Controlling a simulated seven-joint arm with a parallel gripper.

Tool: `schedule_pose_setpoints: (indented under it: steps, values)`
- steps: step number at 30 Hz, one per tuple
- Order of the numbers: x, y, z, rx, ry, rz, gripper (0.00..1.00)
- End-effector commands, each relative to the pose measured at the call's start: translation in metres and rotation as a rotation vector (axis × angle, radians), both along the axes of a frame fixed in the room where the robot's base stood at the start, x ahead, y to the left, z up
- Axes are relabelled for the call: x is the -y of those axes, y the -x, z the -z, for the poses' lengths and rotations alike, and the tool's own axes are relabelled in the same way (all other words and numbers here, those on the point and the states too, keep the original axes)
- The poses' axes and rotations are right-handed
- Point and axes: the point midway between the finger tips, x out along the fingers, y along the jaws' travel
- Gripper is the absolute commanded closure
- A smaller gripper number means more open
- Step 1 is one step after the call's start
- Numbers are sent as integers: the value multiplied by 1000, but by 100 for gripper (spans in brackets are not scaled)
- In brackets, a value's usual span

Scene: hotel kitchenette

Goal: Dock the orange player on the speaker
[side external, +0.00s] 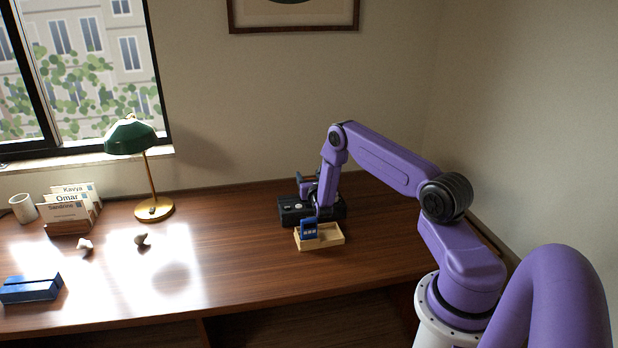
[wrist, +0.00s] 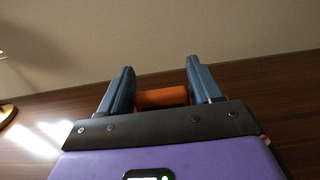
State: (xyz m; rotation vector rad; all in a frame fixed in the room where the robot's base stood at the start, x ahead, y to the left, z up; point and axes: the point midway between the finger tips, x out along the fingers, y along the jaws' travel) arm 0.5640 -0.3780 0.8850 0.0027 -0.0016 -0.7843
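The orange player (wrist: 162,97) shows in the wrist view as an orange block between the two fingers of my gripper (wrist: 160,82), spanning the gap and seeming to touch both. It cannot be made out in the side view. The dark speaker (side external: 290,215) sits on the desk towards the back, with light round parts on its top. My gripper (side external: 312,188) is over the speaker in the side view, tilted low. Whether the player touches the speaker is hidden.
A pale wooden tray (side external: 332,238) with a blue device (side external: 309,229) standing in it is just in front of the speaker. The desk between is mostly clear.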

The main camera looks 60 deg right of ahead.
Motion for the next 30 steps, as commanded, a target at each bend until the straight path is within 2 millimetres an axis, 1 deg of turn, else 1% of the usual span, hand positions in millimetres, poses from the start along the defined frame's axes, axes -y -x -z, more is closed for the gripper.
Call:
schedule_pose_setpoints:
  steps: [1, 2, 14, 20, 30]
  values:
    - [0, 0, 0, 0, 0, 0, 18]
    - [0, 0, 0, 0, 0, 0, 15]
    - [-2, 2, -3, -1, -1, 0, 15]
    - [-20, 19, -2, -4, -1, -3, 15]
    - [-63, 62, -2, -4, -1, -2, 15]
